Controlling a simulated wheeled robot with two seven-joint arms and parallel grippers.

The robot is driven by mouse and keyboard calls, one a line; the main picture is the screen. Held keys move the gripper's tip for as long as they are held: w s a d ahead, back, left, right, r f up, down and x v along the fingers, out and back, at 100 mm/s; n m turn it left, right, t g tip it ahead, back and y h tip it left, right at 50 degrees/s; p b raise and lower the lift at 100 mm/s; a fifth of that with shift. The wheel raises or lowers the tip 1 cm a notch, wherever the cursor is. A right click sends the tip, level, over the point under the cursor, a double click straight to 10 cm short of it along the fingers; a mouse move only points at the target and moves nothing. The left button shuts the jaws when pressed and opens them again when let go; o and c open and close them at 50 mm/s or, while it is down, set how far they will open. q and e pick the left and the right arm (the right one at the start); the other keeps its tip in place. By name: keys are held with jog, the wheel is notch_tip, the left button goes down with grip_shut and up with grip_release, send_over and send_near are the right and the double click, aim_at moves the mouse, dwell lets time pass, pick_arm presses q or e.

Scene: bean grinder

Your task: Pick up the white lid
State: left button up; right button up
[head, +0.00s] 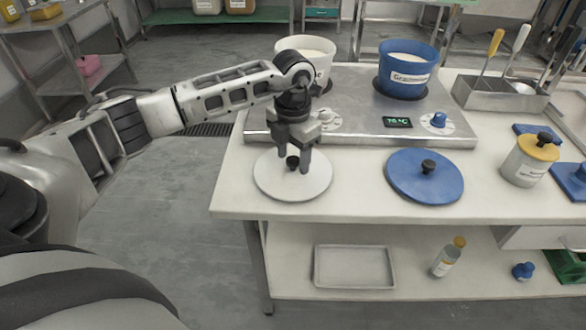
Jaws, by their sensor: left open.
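The white lid (292,187) lies flat on the white table near its left front corner. It is a round disc with a black knob (293,162) at its middle. My left gripper (294,167) points down over the lid, its open fingers on either side of the knob. I cannot tell whether the fingers touch the knob. My right gripper does not show.
A blue lid (424,177) lies to the right. Behind stands a metal hot plate unit (360,124) with a white pot (316,50) and a blue pot (405,67). A jar with a yellow lid (529,163) stands further right. Free table lies between the lids.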

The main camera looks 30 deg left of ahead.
pick_arm(q)
jog(key=c, duration=1.1)
jog(key=shift+r, duration=0.1)
